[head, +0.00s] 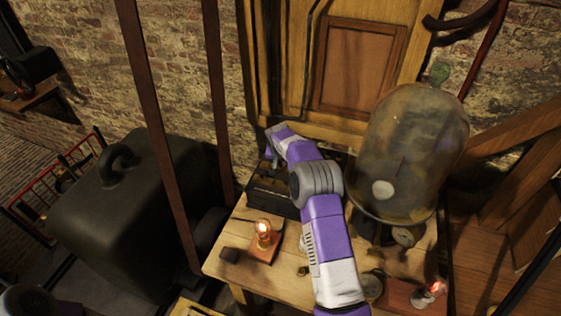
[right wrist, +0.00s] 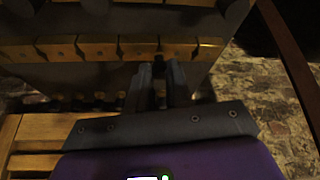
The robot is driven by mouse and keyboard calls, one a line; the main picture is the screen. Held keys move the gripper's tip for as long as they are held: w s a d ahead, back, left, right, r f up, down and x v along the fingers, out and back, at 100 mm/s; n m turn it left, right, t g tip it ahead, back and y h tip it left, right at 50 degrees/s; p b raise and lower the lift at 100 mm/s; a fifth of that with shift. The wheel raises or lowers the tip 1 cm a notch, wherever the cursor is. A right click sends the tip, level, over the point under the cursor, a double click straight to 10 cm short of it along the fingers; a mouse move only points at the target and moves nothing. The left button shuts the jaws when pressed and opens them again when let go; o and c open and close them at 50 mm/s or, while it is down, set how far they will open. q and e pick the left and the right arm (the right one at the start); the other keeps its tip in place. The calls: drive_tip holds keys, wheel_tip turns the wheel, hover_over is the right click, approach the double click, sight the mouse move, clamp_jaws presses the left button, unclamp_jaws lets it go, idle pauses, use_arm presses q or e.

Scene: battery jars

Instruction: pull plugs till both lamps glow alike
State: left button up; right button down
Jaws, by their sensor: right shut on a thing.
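My right gripper (head: 270,158) reaches over a dark box (head: 273,194) at the back of the wooden table. In the right wrist view its fingers (right wrist: 160,82) are shut on a small dark plug at a brass strip (right wrist: 90,50); the fingers hide most of the plug, and I cannot tell how far it sits in. The strip has several gaps. The left lamp (head: 264,229) glows bright warm orange on a wooden base. The right lamp (head: 435,288) shows a redder, dimmer glow at the table's right front. My left gripper is not in view.
A large glass bell jar (head: 412,150) stands at the table's back right, close to my right arm. A big dark tank (head: 125,205) and upright rusty straps (head: 155,120) stand left of the table.

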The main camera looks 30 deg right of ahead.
drive_tip(key=shift+f, duration=0.2)
drive_tip(key=c, duration=1)
unclamp_jaws()
drive_tip(key=shift+o, duration=0.2)
drive_tip(key=v, duration=0.7)
drive_tip(key=shift+r, duration=0.4)
